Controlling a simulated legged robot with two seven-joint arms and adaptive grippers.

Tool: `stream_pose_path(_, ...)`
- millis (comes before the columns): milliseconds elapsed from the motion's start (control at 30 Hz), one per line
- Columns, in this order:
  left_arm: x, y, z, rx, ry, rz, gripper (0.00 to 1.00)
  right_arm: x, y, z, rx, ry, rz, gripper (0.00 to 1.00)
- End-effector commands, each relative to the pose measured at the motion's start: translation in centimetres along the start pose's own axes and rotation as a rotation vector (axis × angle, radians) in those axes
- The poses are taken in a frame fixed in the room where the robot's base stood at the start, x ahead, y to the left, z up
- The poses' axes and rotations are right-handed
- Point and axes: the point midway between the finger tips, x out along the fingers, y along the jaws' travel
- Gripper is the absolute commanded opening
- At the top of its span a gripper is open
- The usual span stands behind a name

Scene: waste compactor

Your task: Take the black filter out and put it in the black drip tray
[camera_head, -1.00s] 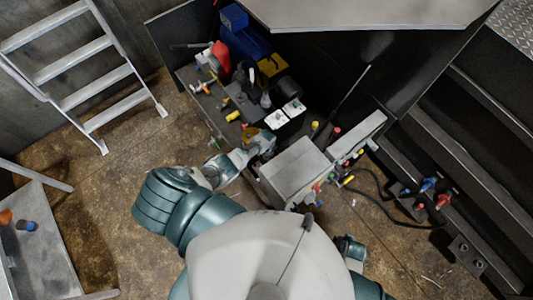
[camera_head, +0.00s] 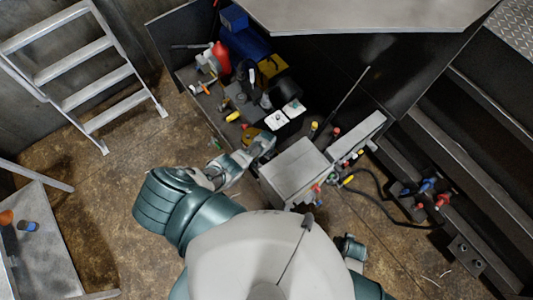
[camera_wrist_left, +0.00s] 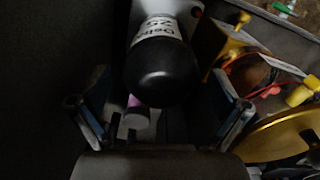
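The black filter (camera_wrist_left: 162,72), a rounded black cylinder with a white lettered label, shows at the top middle of the left wrist view. My left gripper (camera_wrist_left: 160,110) is open, with one finger on each side below the filter's black end. The fingers look apart from it. In the head view my left gripper (camera_head: 264,143) is at the near edge of the machine compartment, left of a grey box. I cannot single out the filter with certainty in the head view. I cannot make out the black drip tray. Part of my right arm shows at lower right; its fingers are not visible.
The compartment holds a blue motor (camera_head: 246,43), a red part (camera_head: 220,57) and white-topped blocks (camera_head: 277,119). The grey box (camera_head: 295,170) stands close to my left gripper. A ladder (camera_head: 85,75) leans at upper left; a grey table (camera_head: 45,240) stands at lower left.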

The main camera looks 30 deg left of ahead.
Motion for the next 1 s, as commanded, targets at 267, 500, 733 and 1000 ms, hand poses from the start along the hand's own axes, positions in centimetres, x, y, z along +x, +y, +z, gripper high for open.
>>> stream_pose_path(267,0.0,-0.1,0.1,0.003,-0.001,-0.001,1.00,0.0,0.0,0.0,0.000,0.000,0.000,0.40)
stream_pose_path(500,0.1,-0.1,-0.1,0.303,0.000,-0.002,1.00,0.4,0.0,0.1,0.000,0.000,0.000,0.40)
stream_pose_path(733,0.0,-0.2,-0.1,0.510,0.001,-0.002,1.00,0.6,0.0,0.2,0.000,0.000,0.000,0.40)
stream_pose_path(1000,0.0,-0.2,-0.1,0.878,-0.001,-0.002,1.00,1.0,0.0,0.3,0.000,0.000,0.000,0.40)
